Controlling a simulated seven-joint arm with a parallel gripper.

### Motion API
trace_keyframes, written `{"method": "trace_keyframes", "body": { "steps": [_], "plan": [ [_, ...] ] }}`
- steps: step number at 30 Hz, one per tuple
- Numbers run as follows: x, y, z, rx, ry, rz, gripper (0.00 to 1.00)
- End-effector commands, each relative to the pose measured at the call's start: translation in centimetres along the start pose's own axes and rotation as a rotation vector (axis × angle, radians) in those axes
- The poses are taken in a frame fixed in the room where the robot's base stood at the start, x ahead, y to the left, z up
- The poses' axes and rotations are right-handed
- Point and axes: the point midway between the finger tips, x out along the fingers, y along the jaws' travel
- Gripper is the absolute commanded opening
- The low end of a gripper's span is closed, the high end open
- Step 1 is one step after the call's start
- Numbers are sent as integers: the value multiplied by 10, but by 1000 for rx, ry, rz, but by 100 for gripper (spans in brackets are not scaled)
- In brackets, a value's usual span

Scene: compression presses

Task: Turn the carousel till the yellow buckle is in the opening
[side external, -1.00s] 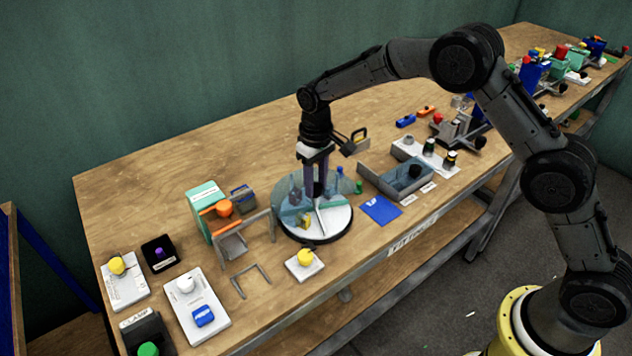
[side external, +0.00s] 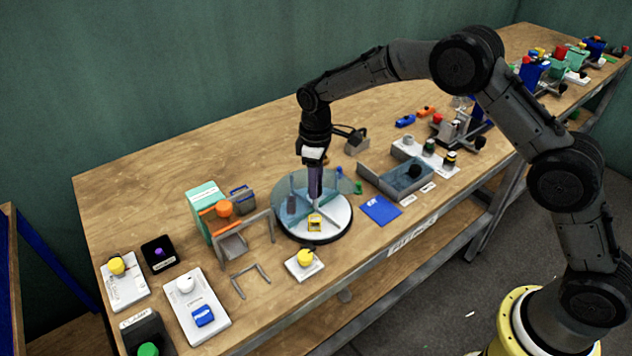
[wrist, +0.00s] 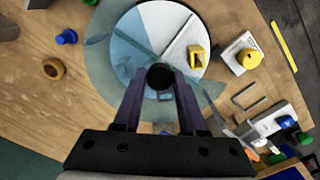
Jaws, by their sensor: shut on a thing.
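The carousel (side external: 339,226) is a round white turntable with upright dividers and a translucent blue cover over part of it. The yellow buckle (side external: 315,223) lies on its front part. In the wrist view the buckle (wrist: 197,55) shows bright and uncovered, beside a pale divider (wrist: 180,38), in the part clear of the blue cover. My gripper (side external: 315,194) points straight down over the centre. In the wrist view my gripper (wrist: 160,85) is shut on the dark round knob (wrist: 160,76) at the hub. The fingers hide part of the disc.
A grey frame (side external: 243,237) stands left of the carousel. A white plate with a yellow knob (side external: 305,258) is in front. A blue pad (side external: 381,210) and a grey tray with a blue-tinted panel (side external: 398,178) are on the right.

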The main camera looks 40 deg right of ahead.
Motion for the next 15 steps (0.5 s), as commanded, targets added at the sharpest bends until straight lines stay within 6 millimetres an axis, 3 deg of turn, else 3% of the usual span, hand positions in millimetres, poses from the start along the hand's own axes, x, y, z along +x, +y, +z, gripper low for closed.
{"method": "trace_keyframes", "body": {
  "steps": [15],
  "plan": [
    [-3,1,-1,-259,5,3,0]
  ]
}}
